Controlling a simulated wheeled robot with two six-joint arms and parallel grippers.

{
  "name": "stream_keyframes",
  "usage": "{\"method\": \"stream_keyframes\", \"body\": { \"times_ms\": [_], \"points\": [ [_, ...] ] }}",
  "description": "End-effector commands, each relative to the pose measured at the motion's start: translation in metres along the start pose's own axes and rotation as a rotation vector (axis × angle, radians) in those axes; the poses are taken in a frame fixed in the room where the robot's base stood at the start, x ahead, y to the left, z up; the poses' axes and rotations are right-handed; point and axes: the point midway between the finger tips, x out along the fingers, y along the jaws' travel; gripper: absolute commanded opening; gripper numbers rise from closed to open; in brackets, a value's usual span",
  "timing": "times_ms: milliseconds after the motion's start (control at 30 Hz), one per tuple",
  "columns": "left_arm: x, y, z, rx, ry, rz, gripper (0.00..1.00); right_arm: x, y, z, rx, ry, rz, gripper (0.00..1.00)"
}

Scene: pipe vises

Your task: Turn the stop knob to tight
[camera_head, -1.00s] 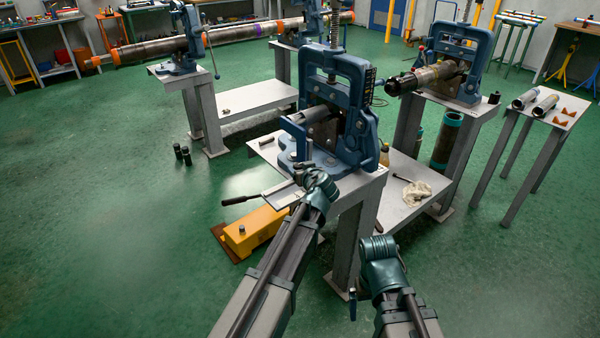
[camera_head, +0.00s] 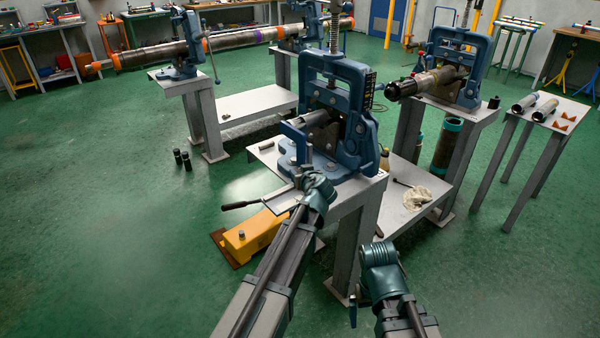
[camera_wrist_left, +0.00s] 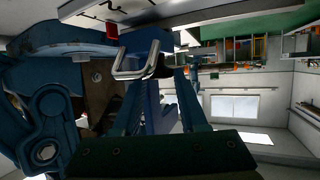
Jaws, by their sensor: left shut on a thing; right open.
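The nearest blue pipe vise (camera_head: 362,120) stands on a grey metal stand and has a short grey pipe (camera_head: 309,121) in its jaws. A blue bracket (camera_head: 294,136) sticks out at its front left. My left gripper (camera_head: 304,162) is at the front of this vise, below the bracket. In the left wrist view its fingers (camera_wrist_left: 155,75) are shut close to a bent silver loop (camera_wrist_left: 137,62). The stop knob is mostly hidden between them, so its setting cannot be read. My right gripper (camera_head: 378,252) is right of the stand, apart from the vise; its fingertips are hidden.
A yellow box-shaped pump (camera_head: 254,235) with a black-gripped lever (camera_head: 238,205) lies left of the stand. A second vise (camera_head: 458,65) holds a pipe at the back right. A small table (camera_head: 550,108) with pipes stands further right.

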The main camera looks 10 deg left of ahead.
Motion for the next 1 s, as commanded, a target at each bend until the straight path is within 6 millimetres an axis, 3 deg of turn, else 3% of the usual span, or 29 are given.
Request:
{"method": "stream_keyframes", "body": {
  "times_ms": [333,1000],
  "points": [
    [-0.001,-0.003,0.000,0.020,0.000,0.049,0.00,0.000,0.000,0.000,0.000,0.000,0.000,1.00],
    [0.002,-0.011,-0.001,0.143,0.001,0.358,0.00,0.000,0.000,0.000,0.000,0.000,0.000,1.00]
  ]
}}
